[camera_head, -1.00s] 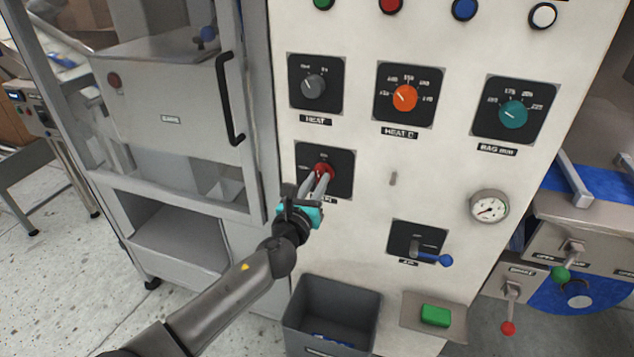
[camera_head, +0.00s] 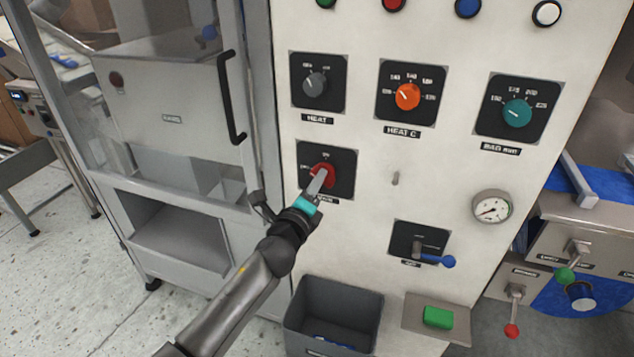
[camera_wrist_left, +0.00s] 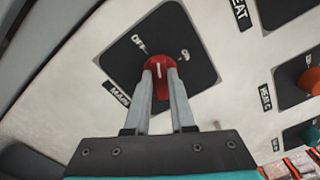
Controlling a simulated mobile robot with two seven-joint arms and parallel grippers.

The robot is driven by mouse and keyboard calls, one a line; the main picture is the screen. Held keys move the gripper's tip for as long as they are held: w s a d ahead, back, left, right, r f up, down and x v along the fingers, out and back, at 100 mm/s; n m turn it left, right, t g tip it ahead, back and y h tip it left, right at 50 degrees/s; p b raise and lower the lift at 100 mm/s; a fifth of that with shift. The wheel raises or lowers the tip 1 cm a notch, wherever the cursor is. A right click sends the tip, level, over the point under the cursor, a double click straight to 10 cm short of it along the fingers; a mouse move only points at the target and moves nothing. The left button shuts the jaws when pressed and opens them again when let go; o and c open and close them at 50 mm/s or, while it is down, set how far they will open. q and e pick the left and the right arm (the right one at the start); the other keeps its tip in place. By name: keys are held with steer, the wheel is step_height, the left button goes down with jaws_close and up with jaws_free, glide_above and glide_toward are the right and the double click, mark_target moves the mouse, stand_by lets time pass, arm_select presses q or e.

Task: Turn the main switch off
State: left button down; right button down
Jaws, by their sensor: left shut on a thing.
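The main switch is a red knob (camera_head: 324,172) on a black square plate (camera_head: 343,160), low on the left of the cream panel. In the left wrist view the red knob (camera_wrist_left: 158,66) has a white pointer line, with OFF to its upper left and ON to its right. The line appears to lie between the two marks. My left gripper (camera_head: 319,183) is shut on the red knob, one finger on each side. The fingers hide part of the knob and its MAIN label in the head view. My right gripper is not in view.
Above are a grey HEAT knob (camera_head: 314,85) and an orange HEAT C knob (camera_head: 407,96); a teal knob (camera_head: 516,112) is right. A blue-tipped lever (camera_head: 447,261) sits lower right. A grey bin (camera_head: 333,319) stands below. A cabinet with a black handle (camera_head: 231,98) is left.

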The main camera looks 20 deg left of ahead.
arm_select(q)
steer(key=n, duration=0.5)
steer(key=shift+a+f+n, duration=0.1)
steer(key=shift+n, duration=0.3)
stand_by(0.4)
steer(key=c, duration=0.8)
jaws_free()
steer(key=shift+o, duration=0.2)
steer(key=shift+s, duration=0.1)
steer(key=s+p, duration=0.2)
steer(key=s, duration=1.3)
steer(key=shift+a, duration=0.25)
